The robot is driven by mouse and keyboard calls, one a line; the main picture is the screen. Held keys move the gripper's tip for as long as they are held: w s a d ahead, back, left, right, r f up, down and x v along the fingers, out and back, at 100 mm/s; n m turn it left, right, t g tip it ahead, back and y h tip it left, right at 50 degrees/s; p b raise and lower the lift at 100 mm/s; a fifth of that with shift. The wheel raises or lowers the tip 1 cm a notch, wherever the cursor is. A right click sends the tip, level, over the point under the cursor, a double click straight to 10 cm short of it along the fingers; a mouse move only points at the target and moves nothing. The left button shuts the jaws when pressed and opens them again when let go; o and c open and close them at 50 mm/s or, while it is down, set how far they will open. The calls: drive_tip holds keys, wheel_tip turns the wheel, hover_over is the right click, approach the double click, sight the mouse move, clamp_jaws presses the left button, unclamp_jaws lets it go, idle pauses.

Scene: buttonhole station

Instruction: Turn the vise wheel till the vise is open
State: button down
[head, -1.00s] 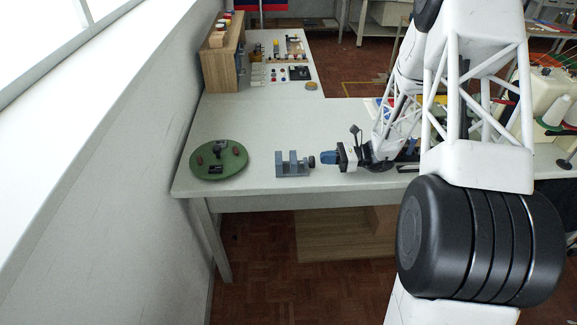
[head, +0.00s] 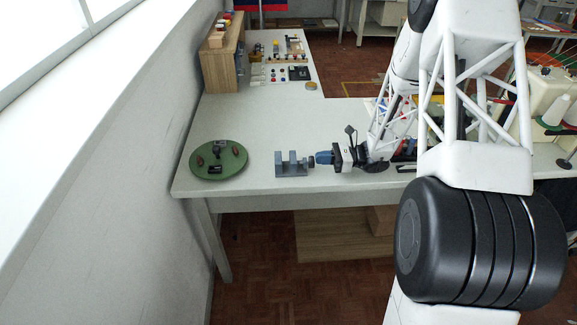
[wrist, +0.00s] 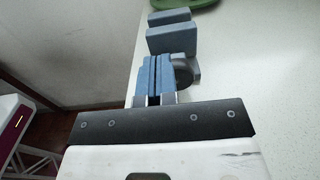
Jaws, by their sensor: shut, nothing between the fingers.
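The small blue-grey vise (head: 292,165) stands near the front edge of the table, its jaws set apart with a gap between them. It also shows in the wrist view (wrist: 172,39), ahead of the fingers. The dark vise wheel (head: 311,160) is on the vise's right end; in the wrist view the wheel (wrist: 183,74) is partly hidden behind my fingers. My gripper (head: 318,158) points left at the wheel, and its blue fingers (wrist: 153,75) are shut together with nothing between them. The fingertips are at or beside the wheel; I cannot tell whether they touch it.
A round green plate (head: 218,172) with several small dark parts lies left of the vise. A wooden rack (head: 222,65) and small items stand at the back left. The white table (head: 260,125) is clear behind the vise. Its front edge is close.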

drive_tip(key=shift+w+a+r, duration=0.35)
drive_tip(key=shift+w+a, duration=0.25)
drive_tip(key=shift+w, duration=0.1)
drive_tip(key=c, duration=1.8)
unclamp_jaws()
drive_tip(key=shift+w, duration=0.45)
drive_tip(key=shift+o, duration=1.4)
drive_tip(key=shift+w, duration=0.25)
drive_tip(key=shift+o, duration=0.9)
drive_tip(key=shift+w+f, duration=0.1)
drive_tip(key=shift+w, duration=0.05)
drive_tip(key=shift+w+r, duration=0.25)
drive_tip(key=shift+r, duration=0.25)
drive_tip(key=shift+c, duration=0.5)
drive_tip(key=shift+d, duration=0.3)
clamp_jaws()
drive_tip(key=shift+s+d+f, duration=0.15)
drive_tip(key=shift+d+f, duration=0.05)
drive_tip(key=shift+d, duration=1.2)
drive_tip(key=shift+s+d+f, duration=0.1)
drive_tip(key=shift+d+f, duration=0.1)
drive_tip(key=shift+d, duration=1.2)
